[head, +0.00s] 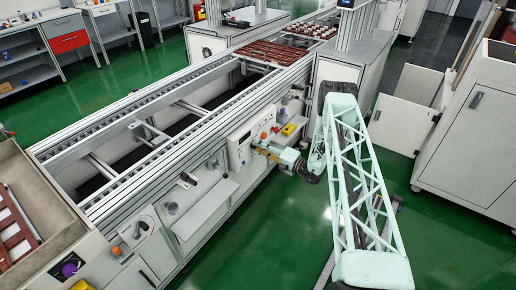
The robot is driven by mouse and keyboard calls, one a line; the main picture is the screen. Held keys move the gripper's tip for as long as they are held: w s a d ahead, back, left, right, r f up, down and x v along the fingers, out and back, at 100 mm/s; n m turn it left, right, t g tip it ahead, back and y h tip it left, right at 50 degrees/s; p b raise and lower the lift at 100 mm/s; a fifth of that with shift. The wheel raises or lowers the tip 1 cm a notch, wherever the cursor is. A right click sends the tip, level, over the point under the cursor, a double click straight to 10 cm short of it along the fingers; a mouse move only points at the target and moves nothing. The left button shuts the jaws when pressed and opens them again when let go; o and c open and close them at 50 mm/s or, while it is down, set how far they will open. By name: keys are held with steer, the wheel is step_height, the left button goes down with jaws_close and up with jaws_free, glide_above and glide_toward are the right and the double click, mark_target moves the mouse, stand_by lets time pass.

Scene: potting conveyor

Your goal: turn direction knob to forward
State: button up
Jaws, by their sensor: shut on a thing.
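A pale control panel (238,149) is mounted on the near side of the conveyor, at the middle of the head view. My gripper (259,149) reaches it from the right, with its fingertips at the panel's right part. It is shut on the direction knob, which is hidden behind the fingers. The knob's pointing direction cannot be read at this size. An orange-red button (264,136) shows just above my gripper.
The conveyor (150,118) runs diagonally from lower left to upper right, with reddish-brown trays (273,53) at its far end. A yellow item (289,129) sits right of the panel. A white shelf (204,207) juts out below left. Green floor is clear below my gripper.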

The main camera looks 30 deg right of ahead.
steer(key=o, duration=0.9)
steer(key=shift+c, duration=0.2)
steer(key=v, duration=1.2)
